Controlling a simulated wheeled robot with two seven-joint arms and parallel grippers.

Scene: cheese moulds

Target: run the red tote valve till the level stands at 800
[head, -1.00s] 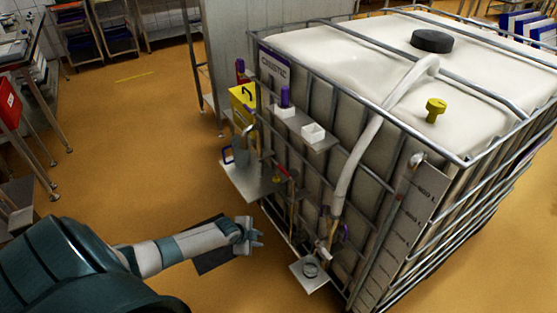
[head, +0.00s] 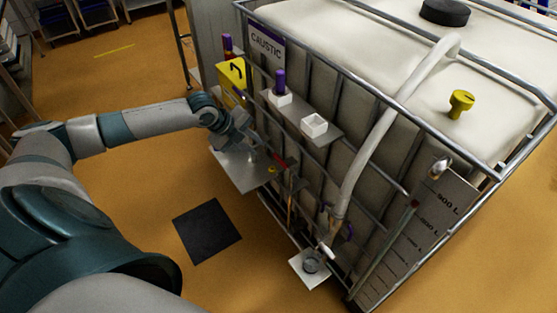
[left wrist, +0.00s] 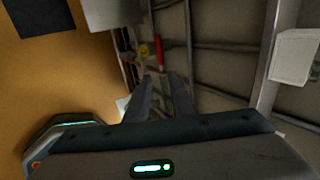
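The white caustic tote (head: 400,55) stands in a metal cage. Its red valve handle (head: 280,162) sits low on the front, beside a small shelf (head: 238,172). In the left wrist view the red handle (left wrist: 160,54) lies just beyond the fingertips, with a yellow part beside it. My left gripper (head: 250,140) is over the shelf, close to the handle but apart from it. In the wrist view its fingers (left wrist: 160,78) are spread with nothing between them. The level scale (head: 430,222) is on the tote's right corner; its top mark reads 900 L. I cannot make out the level.
A white hose (head: 365,150) runs down the front to a lower outlet above a small platform (head: 296,272) with a glass cup (head: 312,261). A ledge (head: 318,132) holds white cups and a purple-capped bottle. A yellow box (head: 231,80) is behind my gripper. A dark mat (head: 207,231) lies on the floor.

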